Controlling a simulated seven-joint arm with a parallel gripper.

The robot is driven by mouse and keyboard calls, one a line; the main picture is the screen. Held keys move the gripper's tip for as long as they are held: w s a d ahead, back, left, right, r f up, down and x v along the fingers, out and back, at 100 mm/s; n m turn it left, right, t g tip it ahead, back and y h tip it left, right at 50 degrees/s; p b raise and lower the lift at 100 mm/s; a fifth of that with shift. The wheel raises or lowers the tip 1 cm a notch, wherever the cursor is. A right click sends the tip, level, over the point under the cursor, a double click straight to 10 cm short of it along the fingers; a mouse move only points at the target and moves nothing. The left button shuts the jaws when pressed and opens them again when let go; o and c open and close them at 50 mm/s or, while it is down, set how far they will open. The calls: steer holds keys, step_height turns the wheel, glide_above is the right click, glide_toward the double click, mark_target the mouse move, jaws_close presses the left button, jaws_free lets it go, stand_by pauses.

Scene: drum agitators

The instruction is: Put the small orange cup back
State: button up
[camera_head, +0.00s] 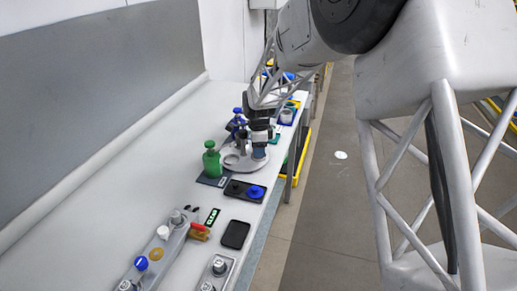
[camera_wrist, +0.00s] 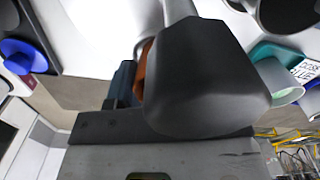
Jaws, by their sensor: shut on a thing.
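A sliver of orange, the small orange cup (camera_wrist: 149,74), shows in the wrist view behind my dark gripper finger, which hides most of it. My gripper (camera_head: 260,148) is shut on it. In the head view the gripper is low over the right part of a round light-grey stand (camera_head: 236,164) on the bench, and I cannot make out the cup there. I cannot tell whether the cup touches the stand.
A green bottle (camera_head: 212,160) stands left of the stand and a blue bottle (camera_head: 237,122) behind it. A black tray with a blue cap (camera_head: 256,191) lies in front. The bench's left side (camera_head: 120,170) is clear.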

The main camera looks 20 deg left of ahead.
steer(key=shift+f, duration=0.1)
steer(key=o, duration=0.9)
step_height(320, 180, up, 12)
steer(key=shift+r, duration=0.15)
stand_by(1.0)
